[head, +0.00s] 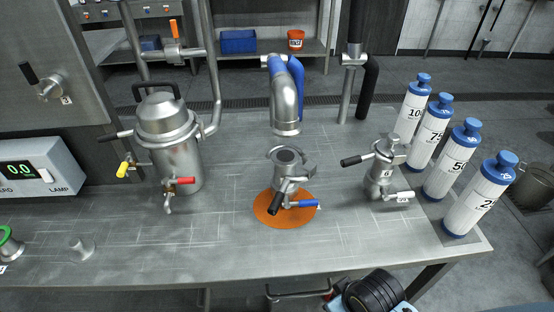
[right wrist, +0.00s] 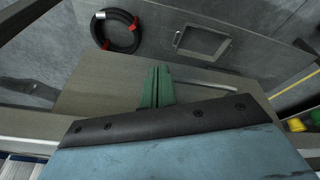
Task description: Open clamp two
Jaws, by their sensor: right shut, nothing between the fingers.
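A steel fitting (head: 287,160) with an open round mouth stands upright on an orange disc (head: 266,215) at the middle of the bench, below a bent steel pipe (head: 285,100) and apart from it. A black handle (head: 275,204) and a blue handle (head: 302,204) stick out from it. A second steel fitting (head: 379,178) to its right has a black handle (head: 356,161) and a white handle (head: 399,196). I cannot read which clamp is number two. My right gripper (right wrist: 157,72) shows in the right wrist view with its green fingers shut and empty, away from the fittings. My left gripper is out of view.
A lidded steel vessel (head: 172,150) with red and yellow handles stands at the left. Several white bottles with blue caps (head: 468,195) line the right edge of the bench (head: 130,250). The front middle of the bench is clear. A coiled black hose (right wrist: 118,30) lies beyond my right gripper.

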